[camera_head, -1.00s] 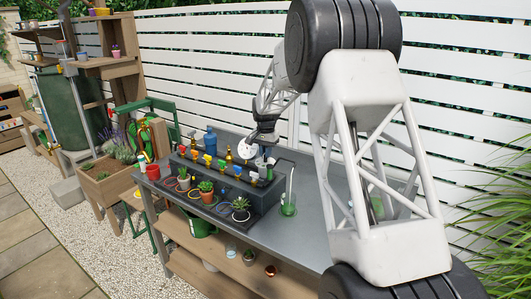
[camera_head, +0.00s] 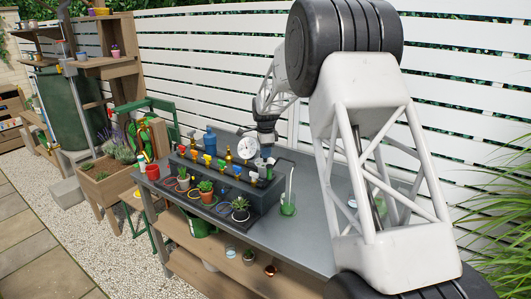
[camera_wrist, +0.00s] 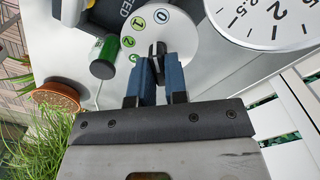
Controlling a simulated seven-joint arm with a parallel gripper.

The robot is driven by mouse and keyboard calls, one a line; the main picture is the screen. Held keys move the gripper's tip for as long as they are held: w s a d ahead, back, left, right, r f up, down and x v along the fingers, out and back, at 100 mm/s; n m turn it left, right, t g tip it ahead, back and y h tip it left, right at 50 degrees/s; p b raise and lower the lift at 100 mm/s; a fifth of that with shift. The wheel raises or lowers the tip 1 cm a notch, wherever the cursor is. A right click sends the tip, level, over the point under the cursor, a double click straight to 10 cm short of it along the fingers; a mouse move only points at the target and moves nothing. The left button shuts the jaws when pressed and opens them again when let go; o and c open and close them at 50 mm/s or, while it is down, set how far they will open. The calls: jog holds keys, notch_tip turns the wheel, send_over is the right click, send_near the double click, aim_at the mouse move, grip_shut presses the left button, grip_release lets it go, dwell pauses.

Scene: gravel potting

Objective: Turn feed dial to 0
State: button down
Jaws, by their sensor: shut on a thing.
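The feed dial (camera_wrist: 187,38) is a white disc in the wrist view, with coloured round marks 0, 1 and 2 along its edge and another green mark partly hidden. Part of its label, "EED", shows on the dark panel beside it. My gripper (camera_wrist: 156,62) has its blue fingers shut on the dial's dark knob, over the disc. The fingers hide part of the disc, and which mark the knob points to is not clear. In the head view, my gripper (camera_head: 266,150) is at the right end of the dark valve rack, where the dial is too small to make out.
A large white gauge (camera_wrist: 275,18) stands close beside the dial; it also shows in the head view (camera_head: 247,148). A green cylinder (camera_wrist: 104,58) is near the fingers on the left. Several potted plants and coloured valves line the rack (camera_head: 262,198).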

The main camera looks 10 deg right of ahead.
jog(key=shift+m, duration=1.2)
jog(key=c, duration=1.1)
grip_release()
jog(key=shift+c, duration=0.2)
jog(key=shift+r, duration=3.95)
